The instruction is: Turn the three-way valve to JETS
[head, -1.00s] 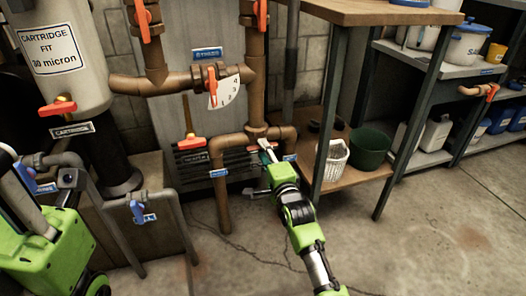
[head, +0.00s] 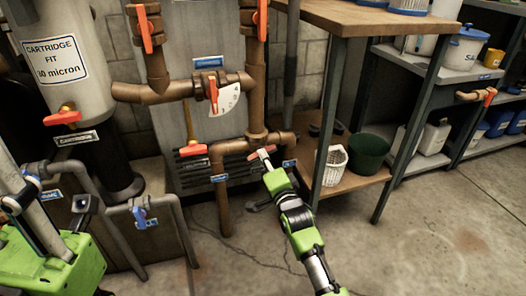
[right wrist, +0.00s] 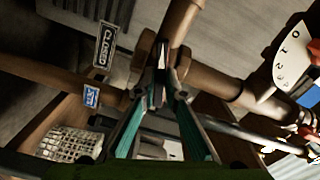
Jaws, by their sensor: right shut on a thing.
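The three-way valve is on the brown pipe junction (head: 257,139) at the foot of the upright pipe in the head view. A short orange-red handle (head: 262,151) shows there, lying across the tip of my right gripper (head: 266,160). My right gripper is shut on the handle. In the right wrist view, the teal-lined fingers (right wrist: 160,98) close around a narrow dark part in front of the brown pipe fitting. The fingers hide most of the handle.
Another orange-handled valve (head: 213,95) with a white dial (head: 229,100) sits above. An orange lever (head: 192,150) is left of the junction. The wooden bench (head: 350,15) stands close right, with a white basket (head: 331,165) and green bin (head: 369,152) below. The floor in front is open.

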